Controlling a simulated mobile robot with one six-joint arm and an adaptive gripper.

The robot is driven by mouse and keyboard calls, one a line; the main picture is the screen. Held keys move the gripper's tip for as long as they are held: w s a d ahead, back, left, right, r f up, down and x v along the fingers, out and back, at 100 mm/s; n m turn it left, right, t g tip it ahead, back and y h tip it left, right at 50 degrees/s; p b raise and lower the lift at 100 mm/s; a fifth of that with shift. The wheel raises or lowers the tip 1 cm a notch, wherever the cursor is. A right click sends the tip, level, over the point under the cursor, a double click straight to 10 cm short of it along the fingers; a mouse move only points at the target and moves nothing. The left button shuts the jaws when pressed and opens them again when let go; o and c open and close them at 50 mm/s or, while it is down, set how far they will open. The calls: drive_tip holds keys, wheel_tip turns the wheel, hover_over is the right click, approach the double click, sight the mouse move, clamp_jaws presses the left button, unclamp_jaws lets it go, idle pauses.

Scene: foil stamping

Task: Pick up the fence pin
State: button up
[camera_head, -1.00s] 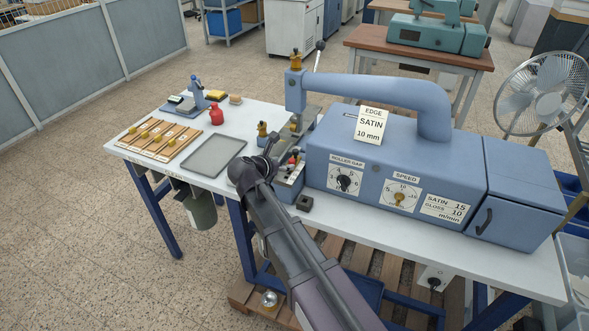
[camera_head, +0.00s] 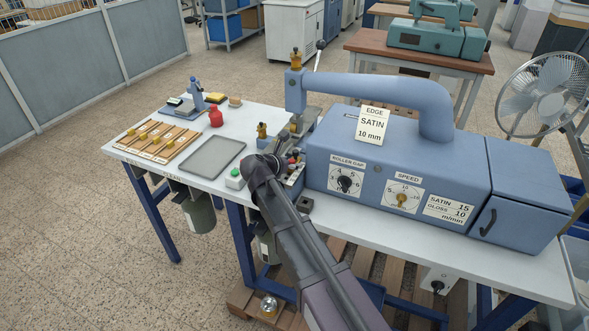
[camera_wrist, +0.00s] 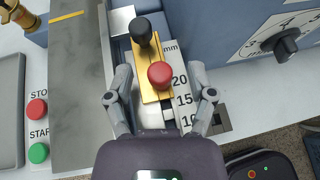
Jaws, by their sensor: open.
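A round red knob (camera_wrist: 160,75) and a black knob (camera_wrist: 140,31) stand on a brass plate (camera_wrist: 152,94) beside a millimetre scale in the wrist view. The red one looks like the fence pin's head; its shaft is hidden below. My gripper (camera_wrist: 160,70) is open, with one finger on each side of the red knob and gaps on both sides.
The blue machine housing (camera_head: 400,150) rises close on the right. Red stop (camera_wrist: 37,109) and green start (camera_wrist: 38,152) buttons lie left of my gripper.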

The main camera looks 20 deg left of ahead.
drive_tip(key=shift+w+f, duration=0.2)
drive_tip(key=shift+w, duration=0.1)
drive_tip(key=shift+d, duration=0.1)
clamp_jaws()
